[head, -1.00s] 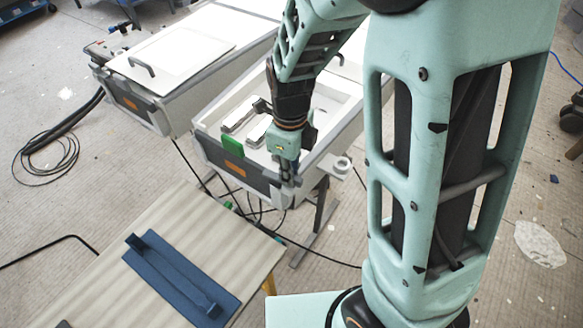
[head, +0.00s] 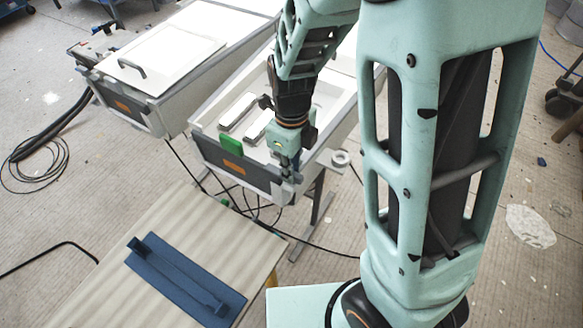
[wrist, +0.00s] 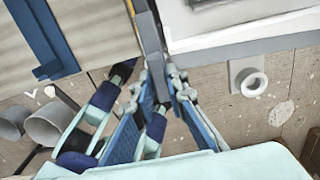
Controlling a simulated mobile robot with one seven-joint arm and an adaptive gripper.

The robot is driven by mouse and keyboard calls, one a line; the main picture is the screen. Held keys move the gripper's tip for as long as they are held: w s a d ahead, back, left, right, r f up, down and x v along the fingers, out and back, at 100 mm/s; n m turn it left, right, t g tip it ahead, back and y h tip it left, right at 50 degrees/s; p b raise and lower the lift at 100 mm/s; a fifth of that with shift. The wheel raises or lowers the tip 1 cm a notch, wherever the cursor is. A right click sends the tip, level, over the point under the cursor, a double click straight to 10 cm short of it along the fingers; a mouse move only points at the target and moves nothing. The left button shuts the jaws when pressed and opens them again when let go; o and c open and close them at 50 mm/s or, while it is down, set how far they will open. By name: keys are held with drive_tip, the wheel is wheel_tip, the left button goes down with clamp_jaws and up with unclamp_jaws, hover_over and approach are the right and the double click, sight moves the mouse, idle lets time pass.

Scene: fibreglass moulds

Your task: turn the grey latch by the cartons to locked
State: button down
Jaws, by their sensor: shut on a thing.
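The grey latch shows in the wrist view as a narrow grey bar (wrist: 149,36) running up from between my fingertips. It lies along the side of a white, grey-edged mould box (wrist: 240,46). My gripper (wrist: 158,72) is shut on this latch. In the head view my gripper (head: 288,172) points down at the front right corner of the near mould box (head: 205,150), and it mostly hides the latch there. Two pale oblong blocks (head: 237,111) lie inside that box; I cannot tell whether they are the cartons. The latch's locked marking cannot be made out.
A green block (head: 231,146) sits on the box's front rim. A second mould box (head: 165,60) stands at the left. A low table (head: 105,285) with a blue angled part (head: 185,280) is in front. A round white fitting (head: 340,158) juts out right of my gripper. Cables hang below.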

drive_tip(key=c, duration=1.9)
unclamp_jaws()
drive_tip(key=shift+c, duration=0.2)
wheel_tip(320, 180, up, 12)
